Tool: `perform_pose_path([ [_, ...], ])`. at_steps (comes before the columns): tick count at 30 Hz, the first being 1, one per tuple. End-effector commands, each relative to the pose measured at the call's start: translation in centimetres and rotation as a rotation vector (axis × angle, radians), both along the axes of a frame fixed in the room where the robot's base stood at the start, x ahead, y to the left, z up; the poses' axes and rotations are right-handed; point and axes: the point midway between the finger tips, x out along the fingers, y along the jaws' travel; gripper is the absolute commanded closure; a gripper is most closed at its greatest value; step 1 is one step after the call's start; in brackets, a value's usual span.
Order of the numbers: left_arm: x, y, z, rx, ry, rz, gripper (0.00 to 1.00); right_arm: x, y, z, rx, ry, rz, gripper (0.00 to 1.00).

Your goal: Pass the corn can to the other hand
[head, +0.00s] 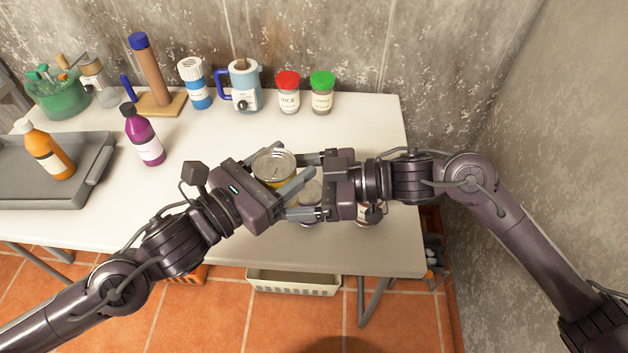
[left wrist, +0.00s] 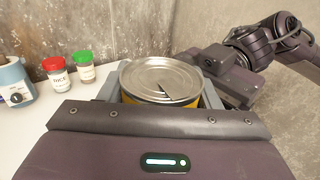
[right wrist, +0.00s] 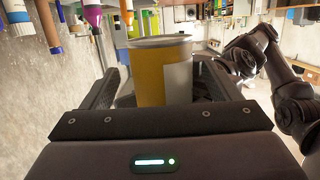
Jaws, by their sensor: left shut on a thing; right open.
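The corn can (head: 273,165) is a yellow can with a bare metal lid, held above the right part of the table. My left gripper (head: 285,179) is shut on it; the left wrist view shows its lid (left wrist: 160,80) between the fingers. My right gripper (head: 294,186) faces it from the right, open, with its fingers spread. In the right wrist view the can's yellow side (right wrist: 150,72) and a pale patch stand between those fingers, with gaps on both sides. The grippers hide part of the can in the head view.
Partly hidden jars stand below the grippers. A concrete wall is at right.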

Motion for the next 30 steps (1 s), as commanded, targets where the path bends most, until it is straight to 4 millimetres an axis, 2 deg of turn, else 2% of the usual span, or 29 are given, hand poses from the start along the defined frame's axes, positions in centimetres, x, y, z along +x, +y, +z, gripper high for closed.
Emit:
perform_pose_path([
  [11, 0.01, -0.01, 0.14, -0.002, -0.002, 0.0, 0.77, 0.05, 0.49, -0.1, -0.001, 0.0, -0.001, 0.18],
  [24, -0.03, -0.04, 0.14, -0.002, -0.002, -0.001, 0.77, 0.15, 0.41, -0.1, -0.001, -0.001, -0.004, 0.76],
  [25, -0.04, -0.04, 0.15, -0.002, -0.002, -0.001, 0.4, 0.18, 0.43, 0.04, 0.002, -0.003, -0.005, 0.76],
  [30, -0.04, -0.04, 0.1, -0.001, -0.001, -0.002, 0.18, 0.15, 0.45, 0.05, 0.002, -0.003, -0.004, 0.77],
])
